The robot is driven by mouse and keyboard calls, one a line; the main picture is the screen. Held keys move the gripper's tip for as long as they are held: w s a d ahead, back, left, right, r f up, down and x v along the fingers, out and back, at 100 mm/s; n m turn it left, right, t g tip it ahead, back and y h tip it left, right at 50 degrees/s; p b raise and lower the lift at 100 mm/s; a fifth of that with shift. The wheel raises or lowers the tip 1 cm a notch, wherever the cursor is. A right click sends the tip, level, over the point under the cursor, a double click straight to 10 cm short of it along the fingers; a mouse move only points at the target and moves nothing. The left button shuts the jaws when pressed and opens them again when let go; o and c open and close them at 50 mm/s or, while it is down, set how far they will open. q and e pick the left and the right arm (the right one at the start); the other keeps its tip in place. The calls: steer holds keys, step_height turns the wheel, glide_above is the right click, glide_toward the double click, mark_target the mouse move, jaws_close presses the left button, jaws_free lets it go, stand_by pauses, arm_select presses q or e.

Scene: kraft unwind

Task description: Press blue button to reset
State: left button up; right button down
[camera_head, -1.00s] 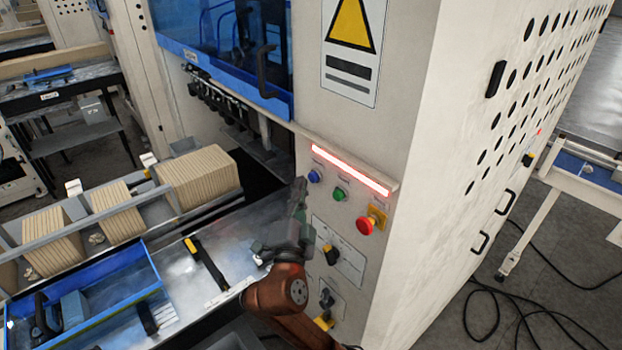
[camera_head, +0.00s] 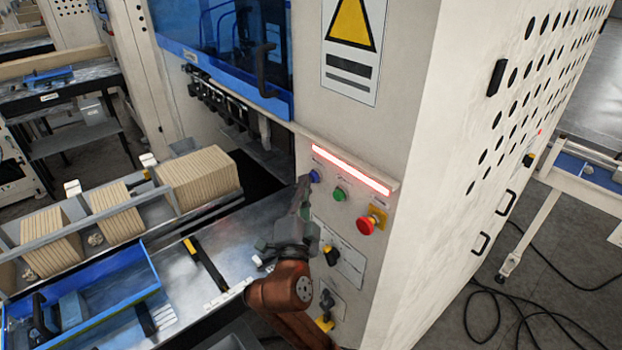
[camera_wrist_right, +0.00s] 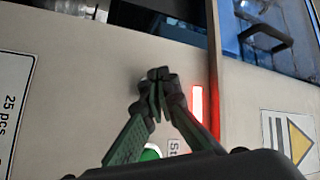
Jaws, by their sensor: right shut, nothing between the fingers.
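The blue button (camera_head: 314,176) is on the white machine panel (camera_head: 350,215), at the left below a lit red light bar (camera_head: 350,170). My right gripper (camera_head: 304,183) is shut and empty, with its fingertips just beside the blue button's left edge in the head view. I cannot tell whether they touch it. In the right wrist view the closed fingertips (camera_wrist_right: 158,74) are in front of the panel, and the blue button is hidden behind them. My left gripper is not in view.
A green button (camera_head: 340,194) and a red emergency button (camera_head: 366,224) on yellow sit right of the blue one. Stacks of kraft pieces (camera_head: 200,177) lie on the conveyor at left. Black cables lie on the floor at right.

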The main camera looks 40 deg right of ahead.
steer(key=shift+d, duration=0.4)
steer(key=shift+a, duration=0.15)
stand_by(0.5)
steer(key=shift+s+a+b, duration=0.1)
steer(key=shift+a+b, duration=0.4)
steer(key=shift+a, duration=0.35)
steer(key=shift+s+a+b, duration=0.15)
steer(key=shift+a+b, duration=0.8)
steer(key=shift+a, duration=1.6)
